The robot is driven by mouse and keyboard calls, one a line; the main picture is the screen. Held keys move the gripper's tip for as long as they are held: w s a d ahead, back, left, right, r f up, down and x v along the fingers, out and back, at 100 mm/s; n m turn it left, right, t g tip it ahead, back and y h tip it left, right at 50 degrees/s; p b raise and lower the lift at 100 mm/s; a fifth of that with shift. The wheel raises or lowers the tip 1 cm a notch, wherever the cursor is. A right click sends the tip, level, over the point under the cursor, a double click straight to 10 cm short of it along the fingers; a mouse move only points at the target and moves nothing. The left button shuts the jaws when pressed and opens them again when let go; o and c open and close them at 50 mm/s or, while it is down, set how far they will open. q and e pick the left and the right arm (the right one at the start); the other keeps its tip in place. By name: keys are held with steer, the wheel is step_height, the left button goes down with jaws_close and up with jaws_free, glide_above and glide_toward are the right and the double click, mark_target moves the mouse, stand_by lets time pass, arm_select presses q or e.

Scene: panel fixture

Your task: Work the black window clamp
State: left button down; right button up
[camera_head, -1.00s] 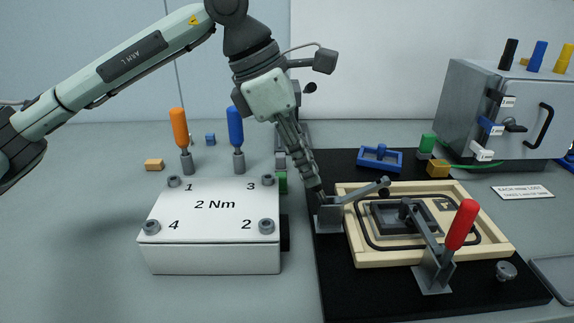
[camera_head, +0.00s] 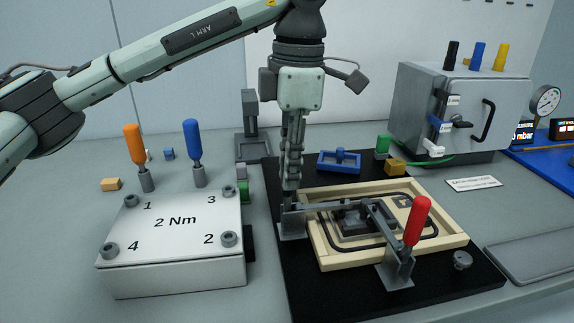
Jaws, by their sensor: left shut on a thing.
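The black window clamp (camera_head: 291,228) stands at the left edge of the pale wooden frame (camera_head: 322,257). Its grey bar reaches right, low over the frame, toward the dark window piece (camera_head: 352,222); exact contact cannot be told. My left gripper (camera_head: 291,183) points straight down above the clamp's base and is shut on its handle, which the fingers mostly hide. A second clamp with a red handle (camera_head: 417,220) stands at the front of the frame, its bar reaching toward the window. My right gripper is not in view.
A white box marked 2 Nm (camera_head: 175,225) stands left of the black board (camera_head: 290,275). Orange (camera_head: 133,138) and blue (camera_head: 193,140) handled tools stand behind it. A blue piece (camera_head: 339,162) lies behind the frame. A grey cabinet (camera_head: 420,95) stands at back right.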

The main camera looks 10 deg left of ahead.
arm_select(q)
steer(key=c, duration=1.7)
jaws_free()
steer(key=r, duration=1.2)
steer(key=shift+w+d, duration=0.1)
steer(key=shift+d, duration=0.3)
